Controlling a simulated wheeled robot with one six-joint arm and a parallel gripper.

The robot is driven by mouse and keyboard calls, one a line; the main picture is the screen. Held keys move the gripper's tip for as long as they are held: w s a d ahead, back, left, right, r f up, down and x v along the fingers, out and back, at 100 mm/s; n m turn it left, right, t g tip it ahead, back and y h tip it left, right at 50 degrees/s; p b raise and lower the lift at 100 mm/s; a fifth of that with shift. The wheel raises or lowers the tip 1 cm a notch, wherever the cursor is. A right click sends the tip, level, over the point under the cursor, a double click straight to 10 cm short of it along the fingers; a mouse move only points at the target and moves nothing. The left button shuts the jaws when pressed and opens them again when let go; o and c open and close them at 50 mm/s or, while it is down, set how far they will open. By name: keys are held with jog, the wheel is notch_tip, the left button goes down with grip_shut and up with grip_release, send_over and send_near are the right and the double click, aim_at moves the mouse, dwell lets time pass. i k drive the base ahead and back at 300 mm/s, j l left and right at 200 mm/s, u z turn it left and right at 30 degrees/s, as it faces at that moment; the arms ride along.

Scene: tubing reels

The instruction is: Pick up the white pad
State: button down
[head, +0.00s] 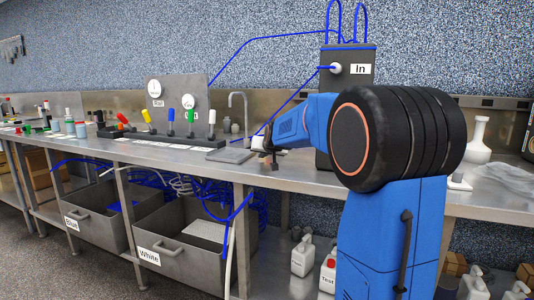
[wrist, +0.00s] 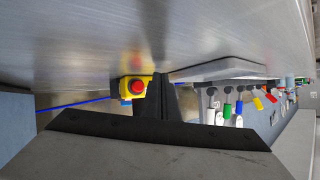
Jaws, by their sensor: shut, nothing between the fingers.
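A white pad (head: 207,231) with a fine-textured surface lies in the open drawer labelled White (head: 178,262), below the bench top. Blue and white tubing partly overhangs that drawer. My gripper (head: 268,162) is above the bench top, beside a flat grey plate (head: 231,155), well above and to the right of the pad. In the wrist view my gripper's dark fingers (wrist: 160,95) are together with nothing between them. The bench surface fills the top of that tilted view, and the white pad does not show there.
An open drawer labelled Blue (head: 90,228) sits left of the White drawer and holds a blue pad (head: 122,206). A yellow box with a red button (wrist: 136,87) is near my fingers. White jugs (head: 302,256) stand below the bench.

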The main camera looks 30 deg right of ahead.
aim_at(456, 182)
jog(key=k+j, duration=0.2)
jog(key=k, duration=0.3)
jog(key=k+j, duration=0.2)
jog(key=k, duration=0.25)
